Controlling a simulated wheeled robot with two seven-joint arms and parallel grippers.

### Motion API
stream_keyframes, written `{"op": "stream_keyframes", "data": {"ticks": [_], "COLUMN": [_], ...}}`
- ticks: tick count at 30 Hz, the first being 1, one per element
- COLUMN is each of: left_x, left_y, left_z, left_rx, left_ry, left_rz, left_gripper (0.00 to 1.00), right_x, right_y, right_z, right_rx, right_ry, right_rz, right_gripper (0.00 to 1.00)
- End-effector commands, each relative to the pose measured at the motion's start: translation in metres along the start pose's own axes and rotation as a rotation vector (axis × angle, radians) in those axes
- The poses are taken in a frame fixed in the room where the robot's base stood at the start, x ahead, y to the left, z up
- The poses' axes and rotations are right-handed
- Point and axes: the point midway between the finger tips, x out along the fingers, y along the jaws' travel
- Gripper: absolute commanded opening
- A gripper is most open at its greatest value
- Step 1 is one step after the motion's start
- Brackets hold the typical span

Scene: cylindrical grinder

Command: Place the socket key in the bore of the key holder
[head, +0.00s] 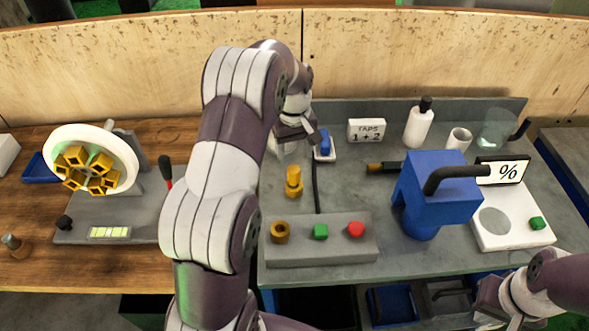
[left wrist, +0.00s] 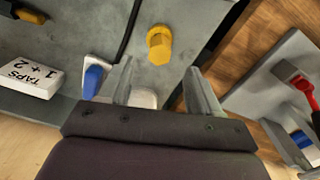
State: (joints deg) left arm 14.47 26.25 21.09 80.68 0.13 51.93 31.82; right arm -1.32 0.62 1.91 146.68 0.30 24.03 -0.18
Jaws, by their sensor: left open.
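A yellow upright piece with a hexagonal head, which looks like the socket key (head: 293,182), stands on the grey bench top behind the button panel. It also shows in the left wrist view (left wrist: 160,45), beyond my fingertips. My left gripper (head: 297,138) is open and empty above the bench, behind the yellow piece; its two fingers (left wrist: 163,75) are apart and not touching it. A brass ring with a dark hole (head: 280,232), possibly the key holder's bore, sits at the panel's left end. My right arm's end shows at lower right, but its fingertips cannot be made out.
The grey panel (head: 320,252) carries green and red buttons. A blue switch (head: 323,143) and the TAPS sign (head: 366,130) are right of my left gripper. A wheel with yellow sockets (head: 93,160) stands left.

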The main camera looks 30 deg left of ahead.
Motion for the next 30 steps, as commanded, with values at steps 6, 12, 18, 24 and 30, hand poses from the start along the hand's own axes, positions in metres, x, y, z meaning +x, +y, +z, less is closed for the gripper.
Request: {"op": "stream_keyframes", "data": {"ticks": [6, 12, 18, 24, 30], "left_x": [-0.028, -0.035, -0.026, -0.022, -0.022], "left_y": [0.001, -0.01, -0.049, -0.061, -0.061], "left_z": [0.01, 0.113, 0.202, 0.22, 0.219], "left_rx": [0.038, 0.425, 0.764, 0.836, 0.833], "left_ry": [0.004, 0.054, 0.106, 0.114, 0.112], "left_rz": [0.003, 0.03, 0.049, 0.051, 0.05], "left_gripper": [0.63, 0.63, 0.63, 0.63, 0.63], "right_x": [-0.005, -0.004, -0.004, -0.004, -0.004], "right_y": [0.0, 0.0, 0.0, 0.0, 0.0], "right_z": [-0.001, -0.001, -0.001, -0.001, -0.001], "right_rx": [0.0, 0.0, 0.0, 0.0, 0.0], "right_ry": [0.0, 0.0, 0.0, 0.0, 0.0], "right_rz": [0.0, 0.0, 0.0, 0.0, 0.0], "right_gripper": [0.0, 0.0, 0.0, 0.0, 0.0]}}
